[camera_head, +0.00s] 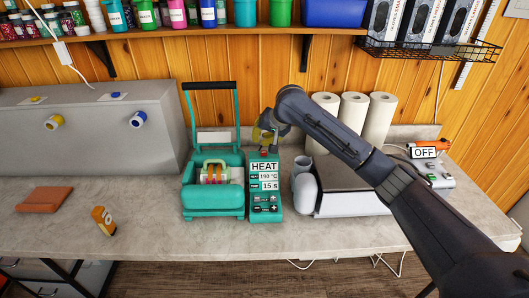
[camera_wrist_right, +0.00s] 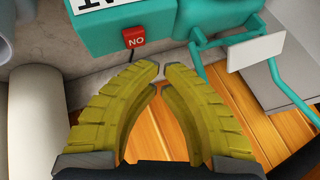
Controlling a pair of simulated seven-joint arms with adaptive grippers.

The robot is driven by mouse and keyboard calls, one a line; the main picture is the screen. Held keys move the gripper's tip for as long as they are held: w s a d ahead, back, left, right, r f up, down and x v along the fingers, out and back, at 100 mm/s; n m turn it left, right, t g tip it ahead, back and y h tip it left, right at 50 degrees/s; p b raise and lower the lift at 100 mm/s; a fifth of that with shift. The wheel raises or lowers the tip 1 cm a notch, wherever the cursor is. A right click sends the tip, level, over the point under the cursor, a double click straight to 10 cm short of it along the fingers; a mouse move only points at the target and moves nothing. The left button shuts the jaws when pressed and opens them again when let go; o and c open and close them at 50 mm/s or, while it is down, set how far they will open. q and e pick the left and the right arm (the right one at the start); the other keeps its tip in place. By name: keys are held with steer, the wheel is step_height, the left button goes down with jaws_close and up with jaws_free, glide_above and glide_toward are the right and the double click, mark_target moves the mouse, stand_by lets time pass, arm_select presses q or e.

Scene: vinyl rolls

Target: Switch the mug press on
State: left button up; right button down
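The teal mug press (camera_head: 213,203) stands on the counter with its handle raised and a striped mug (camera_head: 214,174) lying in it. Its teal control box (camera_head: 265,208) reads HEAT, 190 °C and 15 s. In the right wrist view a red switch (camera_wrist_right: 133,38) at the edge of the box (camera_wrist_right: 105,22) reads ON, upside down in the picture. My right gripper (camera_head: 264,136) is behind the top of the control box. In the wrist view its yellow fingertips (camera_wrist_right: 161,70) are nearly together, empty, just apart from the switch. My left gripper is not in view.
A white roll machine (camera_head: 348,203) stands right of the box, with paper rolls (camera_head: 352,118) behind. An orange-topped device (camera_head: 428,146) marked OFF sits farther right. A grey cabinet (camera_head: 85,125) is at left.

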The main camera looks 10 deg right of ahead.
steer(key=shift+r, duration=1.9)
